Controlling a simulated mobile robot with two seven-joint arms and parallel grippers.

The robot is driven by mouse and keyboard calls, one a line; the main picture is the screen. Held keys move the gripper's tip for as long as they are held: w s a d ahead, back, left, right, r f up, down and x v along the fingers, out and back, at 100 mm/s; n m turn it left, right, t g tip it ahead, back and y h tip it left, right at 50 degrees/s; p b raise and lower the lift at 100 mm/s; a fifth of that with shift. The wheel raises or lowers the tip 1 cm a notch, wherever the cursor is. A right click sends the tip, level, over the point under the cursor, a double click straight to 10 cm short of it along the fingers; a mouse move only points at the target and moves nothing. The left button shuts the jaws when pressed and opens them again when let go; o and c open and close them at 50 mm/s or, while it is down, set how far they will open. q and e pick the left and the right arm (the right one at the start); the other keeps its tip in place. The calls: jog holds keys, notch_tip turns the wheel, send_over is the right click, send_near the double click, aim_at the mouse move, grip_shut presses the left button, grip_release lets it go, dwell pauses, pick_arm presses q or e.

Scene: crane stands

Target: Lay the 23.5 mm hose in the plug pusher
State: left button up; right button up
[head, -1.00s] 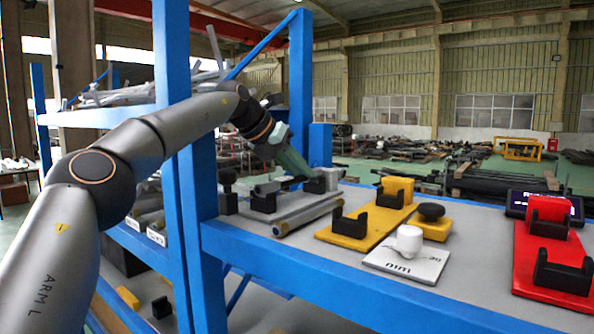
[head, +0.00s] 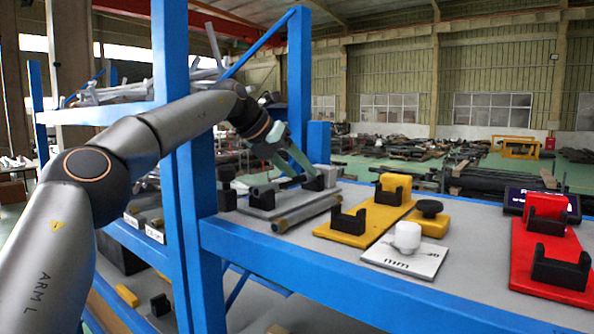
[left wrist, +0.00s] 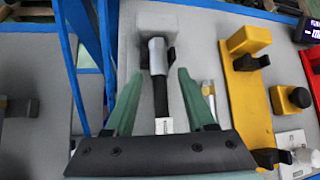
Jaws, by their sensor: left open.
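A dark hose (left wrist: 161,95) with a silver end piece (left wrist: 157,55) and a white label lies lengthwise in a grey fixture, which ends in a grey block (left wrist: 157,20). The silver end sits at a black cradle by that block. My left gripper (head: 298,168) is open above the fixture. In the left wrist view its green fingers (left wrist: 160,78) stand apart on either side of the hose. My right gripper is not in view.
A second, metallic rod (head: 308,214) lies on the bench beside the grey plate. A yellow fixture (head: 357,229), a white plate with a white knob (head: 408,238) and a red fixture (head: 535,255) stand to the right. A blue post (head: 198,195) rises close to my left arm.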

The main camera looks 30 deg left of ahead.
pick_arm(q)
jog(key=v, duration=1.2)
jog(key=shift+r, duration=0.2)
jog(key=shift+f, duration=0.1)
